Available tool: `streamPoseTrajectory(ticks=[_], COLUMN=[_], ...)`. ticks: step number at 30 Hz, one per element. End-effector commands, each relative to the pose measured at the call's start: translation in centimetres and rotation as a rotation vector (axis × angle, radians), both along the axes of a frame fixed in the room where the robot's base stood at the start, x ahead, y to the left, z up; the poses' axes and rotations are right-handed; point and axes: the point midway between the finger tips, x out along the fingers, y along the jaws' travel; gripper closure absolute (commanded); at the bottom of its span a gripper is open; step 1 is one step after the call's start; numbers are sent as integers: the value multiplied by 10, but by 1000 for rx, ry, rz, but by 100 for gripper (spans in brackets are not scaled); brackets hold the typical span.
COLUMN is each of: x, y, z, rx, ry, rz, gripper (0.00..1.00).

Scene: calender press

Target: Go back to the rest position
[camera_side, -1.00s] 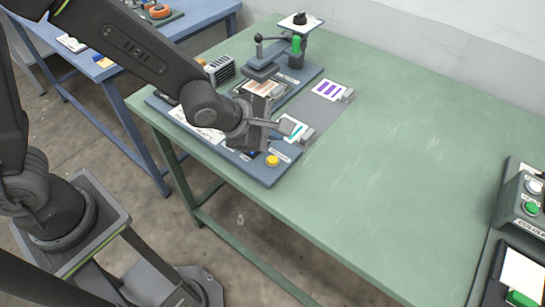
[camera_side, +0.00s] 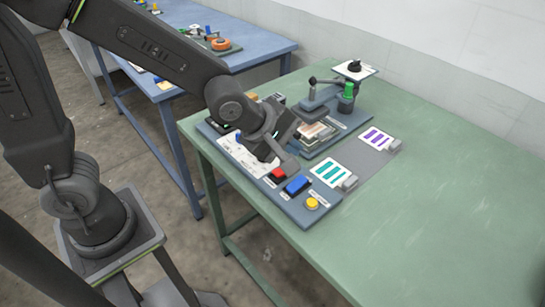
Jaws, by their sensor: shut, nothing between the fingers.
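My gripper (camera_side: 288,163) hangs from the dark arm over the front part of a blue-grey board (camera_side: 322,216). It is shut and empty. My wrist hides part of the board and the press's near side.
A teal-striped card (camera_side: 330,172) and a purple-striped card (camera_side: 377,138) lie on a grey mat (camera_side: 362,163) to the right. A white sheet (camera_side: 237,152) lies left of the gripper. The green table (camera_side: 440,190) is bare farther right. A blue table (camera_side: 262,48) stands behind.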

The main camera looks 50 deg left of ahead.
Motion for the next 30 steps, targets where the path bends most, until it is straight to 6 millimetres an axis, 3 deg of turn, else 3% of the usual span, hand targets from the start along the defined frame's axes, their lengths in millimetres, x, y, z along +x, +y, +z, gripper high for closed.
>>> streamPoseTrajectory(ticks=[6,15,22,30], x=[-37,-106,-147,-157], y=[47,93,107,109], z=[43,77,86,86], rx=[352,763,939,979], ry=[-19,9,25,29], rz=[-305,-796,-1090,-1177], gripper=[100,100,100,100])
